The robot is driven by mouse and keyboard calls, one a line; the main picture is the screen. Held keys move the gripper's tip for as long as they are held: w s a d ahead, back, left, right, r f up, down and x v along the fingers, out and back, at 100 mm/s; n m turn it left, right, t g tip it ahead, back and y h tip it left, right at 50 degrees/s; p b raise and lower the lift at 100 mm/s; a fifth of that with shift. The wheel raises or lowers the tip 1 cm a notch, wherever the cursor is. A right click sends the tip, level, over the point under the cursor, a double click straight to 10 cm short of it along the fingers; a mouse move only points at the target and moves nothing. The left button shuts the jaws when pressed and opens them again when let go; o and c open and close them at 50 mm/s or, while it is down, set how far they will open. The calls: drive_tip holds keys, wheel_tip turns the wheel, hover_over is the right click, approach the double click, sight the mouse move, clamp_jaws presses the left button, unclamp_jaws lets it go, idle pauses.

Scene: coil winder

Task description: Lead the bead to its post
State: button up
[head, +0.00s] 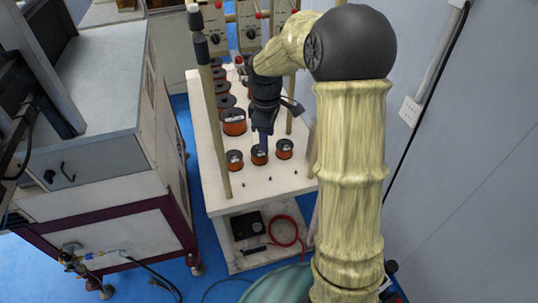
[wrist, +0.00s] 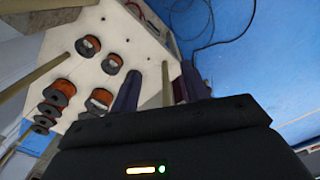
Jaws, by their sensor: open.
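My gripper (head: 263,140) points down over the white table (head: 262,185), just above or behind the middle one of three small copper coils (head: 259,155). In the wrist view my gripper (wrist: 160,88) is open, with its two dark fingers apart. A wooden post (wrist: 165,85) shows between the fingers; I cannot tell how near it is. A tall wooden post (head: 215,120) stands at the table's left edge, and another (head: 290,105) stands behind my arm. I cannot make out a bead for certain in either view.
A row of copper coils (head: 233,122) runs back along the table's left side. A grey cabinet (head: 110,100) is to the left across a gap of blue floor. A red hose (head: 286,231) lies on the lower shelf.

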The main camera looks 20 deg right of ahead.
wheel_tip(320, 180, down, 6)
drive_tip(key=m+b, duration=0.1)
drive_tip(key=shift+d+m+b, duration=0.2)
drive_tip(key=shift+m+b, duration=0.1)
drive_tip(key=shift+m, duration=0.1)
